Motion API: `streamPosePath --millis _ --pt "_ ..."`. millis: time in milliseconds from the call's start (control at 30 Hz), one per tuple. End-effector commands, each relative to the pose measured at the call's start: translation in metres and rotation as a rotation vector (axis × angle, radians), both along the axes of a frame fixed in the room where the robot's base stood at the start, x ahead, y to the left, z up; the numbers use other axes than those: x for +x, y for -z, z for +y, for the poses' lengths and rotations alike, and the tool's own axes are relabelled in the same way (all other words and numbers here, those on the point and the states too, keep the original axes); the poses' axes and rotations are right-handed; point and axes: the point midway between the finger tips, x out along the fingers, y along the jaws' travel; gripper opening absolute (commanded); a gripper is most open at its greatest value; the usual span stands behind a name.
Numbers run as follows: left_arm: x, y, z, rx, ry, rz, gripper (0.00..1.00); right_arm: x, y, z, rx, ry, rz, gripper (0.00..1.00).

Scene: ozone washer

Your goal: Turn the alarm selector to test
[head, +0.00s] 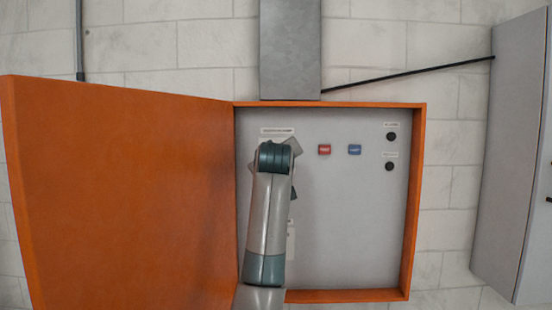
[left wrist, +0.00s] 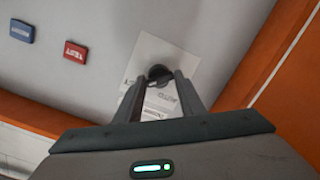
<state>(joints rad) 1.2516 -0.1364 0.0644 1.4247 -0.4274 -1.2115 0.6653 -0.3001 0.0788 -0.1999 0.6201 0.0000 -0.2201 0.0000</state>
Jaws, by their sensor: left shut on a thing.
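The alarm selector is a small dark round knob (left wrist: 159,71) on a pale label plate (left wrist: 150,48) in the left wrist view. My left gripper (left wrist: 163,79) has its two fingers closed on the knob, one on each side. The fingers cover part of the knob and of the printed text, so I cannot read which position it points to. In the head view my left arm hides the selector and the fingertips; a white label strip (head: 277,130) shows just above. My right gripper is in neither view.
The orange cabinet's door (head: 110,200) stands open at the left. On the grey panel (head: 345,235) are a red button (head: 324,149), a blue button (head: 354,149) and two black knobs (head: 391,136) at the right. A grey box (head: 510,150) is further right.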

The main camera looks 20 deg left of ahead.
Motion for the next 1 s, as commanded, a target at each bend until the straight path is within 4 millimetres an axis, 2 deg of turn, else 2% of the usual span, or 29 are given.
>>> streamPosePath --millis 33,67,100,467,633,767,1000 --pt "0.0 -0.001 -0.001 0.001 0.0 -0.001 0.13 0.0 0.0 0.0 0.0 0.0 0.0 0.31" --pt "0.0 -0.001 -0.001 0.001 0.0 -0.001 0.38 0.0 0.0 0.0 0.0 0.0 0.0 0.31" --pt "0.0 -0.001 -0.001 0.001 0.0 -0.001 0.47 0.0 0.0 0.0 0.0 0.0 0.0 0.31" --pt "-0.001 0.0 -0.001 0.0 0.001 -0.001 0.47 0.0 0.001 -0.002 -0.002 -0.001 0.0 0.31" --pt "-0.009 0.0 -0.003 0.001 0.0 -0.002 0.47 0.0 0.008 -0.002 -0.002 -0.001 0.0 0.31" --pt "-0.023 0.0 -0.007 -0.001 0.001 -0.005 0.47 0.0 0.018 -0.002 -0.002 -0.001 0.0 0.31" --pt "-0.064 -0.003 -0.02 0.0 0.002 -0.006 0.47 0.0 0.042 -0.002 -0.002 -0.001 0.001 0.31"
